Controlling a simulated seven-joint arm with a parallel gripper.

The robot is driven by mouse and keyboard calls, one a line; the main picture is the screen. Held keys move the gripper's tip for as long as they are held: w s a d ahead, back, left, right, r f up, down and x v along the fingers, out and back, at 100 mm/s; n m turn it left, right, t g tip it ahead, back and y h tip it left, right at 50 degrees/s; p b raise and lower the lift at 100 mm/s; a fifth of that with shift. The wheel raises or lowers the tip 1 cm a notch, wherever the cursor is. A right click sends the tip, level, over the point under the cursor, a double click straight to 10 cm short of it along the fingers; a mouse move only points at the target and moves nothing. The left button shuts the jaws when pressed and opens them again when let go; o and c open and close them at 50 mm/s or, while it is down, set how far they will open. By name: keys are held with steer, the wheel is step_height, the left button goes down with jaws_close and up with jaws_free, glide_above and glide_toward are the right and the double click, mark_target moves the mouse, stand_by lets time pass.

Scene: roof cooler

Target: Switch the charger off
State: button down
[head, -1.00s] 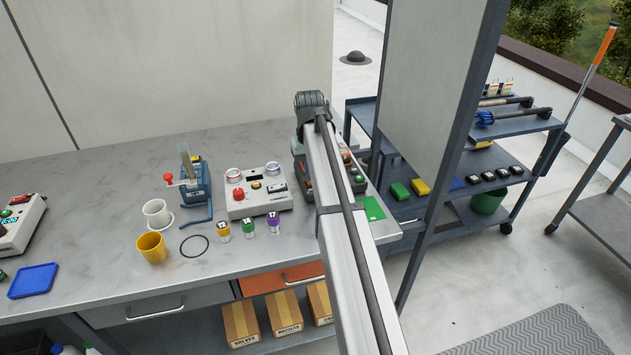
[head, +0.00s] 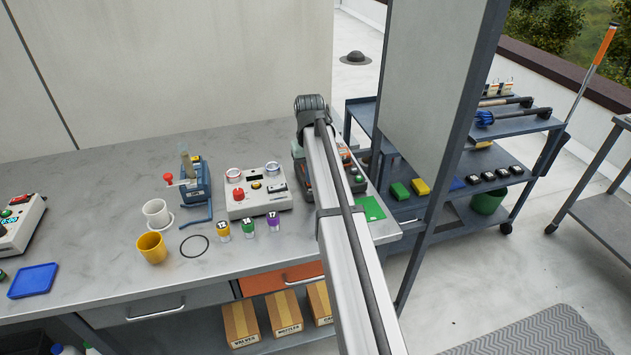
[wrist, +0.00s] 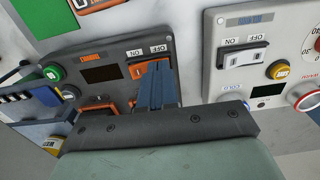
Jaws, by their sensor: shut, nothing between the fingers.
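The charger (wrist: 104,72) is a dark grey box with an orange label, a dark display and orange-framed parts. It shows upside down in the wrist view. In the head view my arm hides most of it, and an edge (head: 298,150) shows. Its rocker switch (wrist: 138,70) has an orange frame and OFF and ON marks beside it. My gripper (wrist: 157,70) is shut and empty, with its blue-grey fingertips over the switch, covering part of it. I cannot tell whether they touch it or which way the rocker is tipped. The head view does not show the fingers.
A light grey control box (wrist: 262,70) with its own switch and knobs stands close beside the charger; it also shows in the head view (head: 257,192). A green button (wrist: 52,73) and a green card (head: 371,208) are near. The bench front is clear in places.

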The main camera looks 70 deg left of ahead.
steer(key=shift+r, duration=0.15)
step_height(320, 180, up, 7)
stand_by(0.9)
steer(key=shift+d+f, duration=0.1)
steer(key=shift+f, duration=0.1)
